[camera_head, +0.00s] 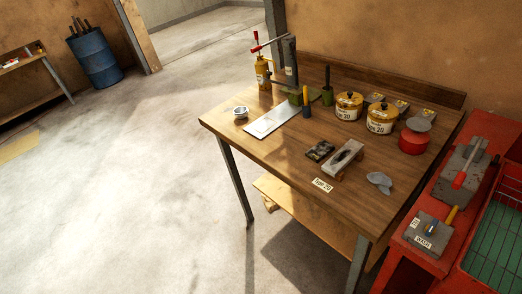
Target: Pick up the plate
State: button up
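A flat pale grey plate-like sheet (290,117) lies on the left part of the wooden workbench (262,144), running diagonally. A small lighter square patch shows on its near end. A yellow-handled tool (306,102) stands at its right edge. I cannot tell for sure that this sheet is the plate. A small round white dish (241,112) sits to its left, near the bench edge. No part of my gripper shows in this view.
A yellow bottle with a red lever (262,73) stands at the back. Yellow tins (348,105), a red can (414,138) and a sanding block (343,158) occupy the right side. A red cabinet (474,142) adjoins at right. Open concrete floor (110,180) lies left.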

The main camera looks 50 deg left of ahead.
aim_at(318, 152)
jog(key=u, duration=0.4)
jog(key=i, duration=0.75)
jog(key=z, duration=0.55)
jog(key=k, duration=1)
jog(key=u, duration=0.65)
